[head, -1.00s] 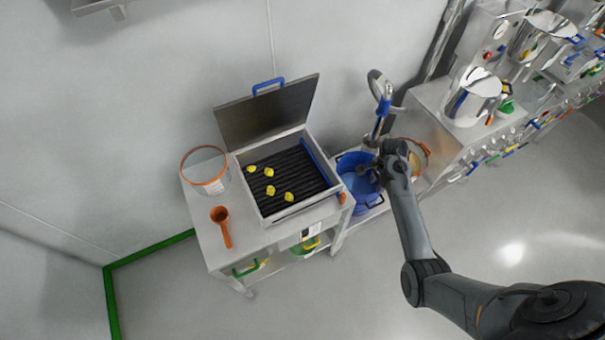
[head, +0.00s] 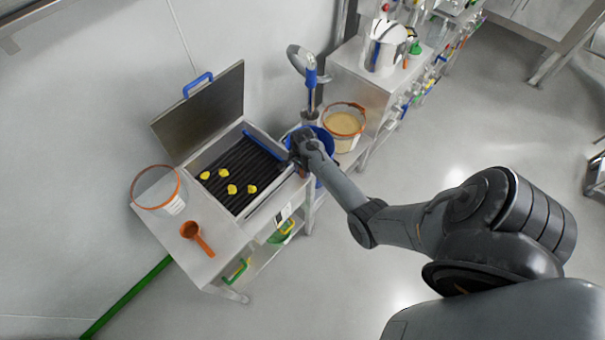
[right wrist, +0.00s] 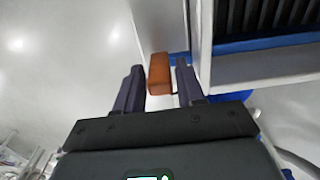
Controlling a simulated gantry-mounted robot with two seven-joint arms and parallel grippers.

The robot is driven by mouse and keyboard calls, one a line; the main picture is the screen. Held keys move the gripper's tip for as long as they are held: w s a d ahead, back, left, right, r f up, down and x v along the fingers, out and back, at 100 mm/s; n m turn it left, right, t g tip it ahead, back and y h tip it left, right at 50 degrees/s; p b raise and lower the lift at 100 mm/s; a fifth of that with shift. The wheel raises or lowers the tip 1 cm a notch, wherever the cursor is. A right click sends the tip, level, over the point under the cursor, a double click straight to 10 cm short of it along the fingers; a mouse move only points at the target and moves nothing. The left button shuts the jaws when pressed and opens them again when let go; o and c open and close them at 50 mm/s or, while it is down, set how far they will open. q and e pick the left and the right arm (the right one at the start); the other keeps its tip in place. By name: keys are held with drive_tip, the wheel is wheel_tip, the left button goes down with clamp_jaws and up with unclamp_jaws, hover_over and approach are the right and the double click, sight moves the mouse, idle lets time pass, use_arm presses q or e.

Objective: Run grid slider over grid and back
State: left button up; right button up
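The grid (head: 240,172) is a dark slatted panel in an open metal box on a trolley, with several yellow lumps on it. A blue slider bar (head: 264,144) lies along its right edge. An orange handle (right wrist: 159,74) sticks out from the box's outer side and also shows in the head view (head: 303,173). My right gripper (head: 297,147) is at the box's right side. In the right wrist view its fingers (right wrist: 160,67) are open, one on each side of the orange handle; firm contact cannot be made out. My left gripper is out of view.
The box's raised lid (head: 203,113) stands behind the grid. An orange-rimmed tub (head: 173,207) and an orange scoop (head: 197,238) are on the trolley's left. A blue bucket (head: 325,143) and a tub of tan powder (head: 345,122) stand close right. Floor in front is clear.

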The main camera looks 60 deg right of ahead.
drive_tip(key=shift+f, duration=1.5)
clamp_jaws()
drive_tip(key=shift+a, duration=0.1)
